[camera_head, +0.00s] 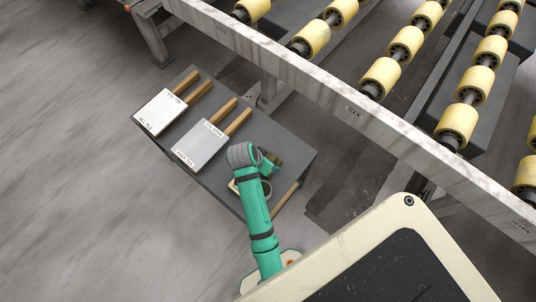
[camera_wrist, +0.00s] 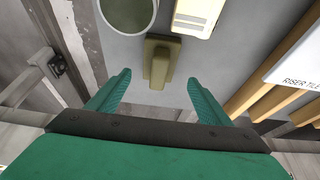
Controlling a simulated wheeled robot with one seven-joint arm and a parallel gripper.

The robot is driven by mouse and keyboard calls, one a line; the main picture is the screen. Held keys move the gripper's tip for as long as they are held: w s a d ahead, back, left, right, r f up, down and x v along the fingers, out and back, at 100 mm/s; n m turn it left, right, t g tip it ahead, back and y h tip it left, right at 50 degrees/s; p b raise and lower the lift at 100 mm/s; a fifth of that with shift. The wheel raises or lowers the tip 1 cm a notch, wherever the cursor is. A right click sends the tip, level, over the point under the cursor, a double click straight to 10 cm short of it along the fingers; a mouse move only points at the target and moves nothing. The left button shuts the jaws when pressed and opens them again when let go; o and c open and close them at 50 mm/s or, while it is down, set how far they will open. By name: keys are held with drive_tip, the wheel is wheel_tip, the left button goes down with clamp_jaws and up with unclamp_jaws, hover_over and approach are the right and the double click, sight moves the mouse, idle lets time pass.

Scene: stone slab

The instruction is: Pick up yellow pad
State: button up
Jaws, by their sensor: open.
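In the wrist view, a dull yellow pad (camera_wrist: 153,62) with a raised ridge along its middle lies on the grey table top (camera_wrist: 178,95). My gripper (camera_wrist: 158,82) is open, with one green finger on each side of the pad's near end in the picture. I see no contact, and the height gap is hard to judge. In the head view, my gripper (camera_head: 270,161) is over the right part of the grey table (camera_head: 297,150). The pad cannot be made out clearly there, as my arm covers much of that area.
A round grey-green container (camera_wrist: 127,13) and a cream-yellow item (camera_wrist: 198,15) lie beyond the pad. A riser tile board (camera_wrist: 302,58) rests on wooden bars (camera_wrist: 262,88) at right.

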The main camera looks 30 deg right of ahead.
drive_tip(key=shift+x, duration=1.05)
drive_tip(key=shift+s+x, duration=0.1)
drive_tip(key=shift+x, duration=0.95)
drive_tip(key=shift+s+x, duration=0.15)
drive_tip(key=shift+x, duration=0.9)
drive_tip(key=c, duration=1.3)
drive_tip(key=shift+w+r, duration=0.15)
drive_tip(key=shift+r, duration=0.5)
drive_tip(key=s+a+r, duration=0.3)
drive_tip(key=s+r, duration=0.8)
drive_tip(key=s, duration=0.2)
drive_tip(key=shift+s+a+r, duration=0.35)
drive_tip(key=shift+s, duration=0.05)
drive_tip(key=shift+w, duration=0.1)
